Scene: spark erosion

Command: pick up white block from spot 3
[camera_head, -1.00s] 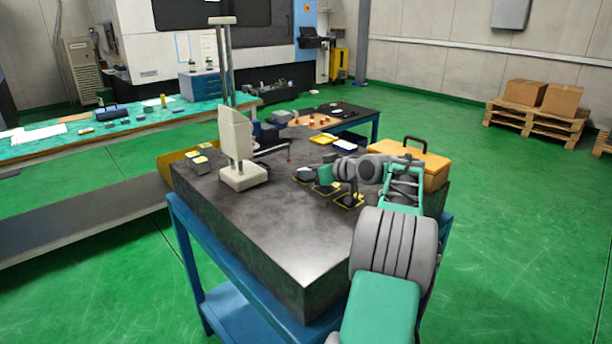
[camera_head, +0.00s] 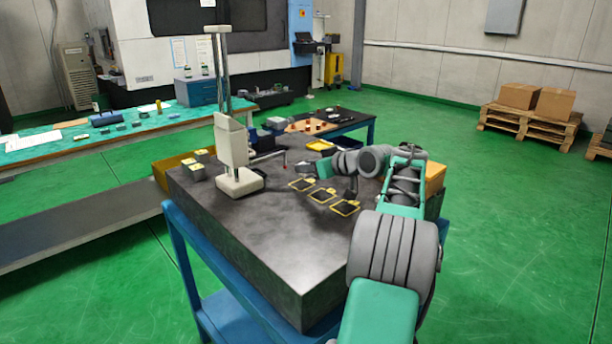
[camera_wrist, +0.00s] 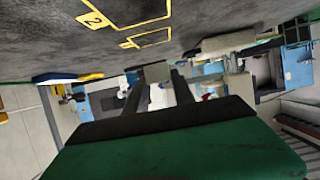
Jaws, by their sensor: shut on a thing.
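My gripper (camera_wrist: 157,78) shows in the wrist view with its two dark fingers shut on a pale block (camera_wrist: 155,71), held off the table. The block's far side is hidden. In the head view my arm reaches over the dark stone table, and the gripper and block cannot be clearly made out. Three yellow-framed spots (camera_head: 345,207) lie on the stone and look empty. The wrist view shows two frames, one marked 2 (camera_wrist: 125,14), above the gripper in the tilted picture.
A height gauge (camera_head: 237,180) stands on the stone table (camera_head: 270,230), left of the spots. An orange case (camera_head: 434,175) is at the right, partly behind my arm. Small blocks (camera_head: 195,165) sit at the left edge. The front of the stone is clear.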

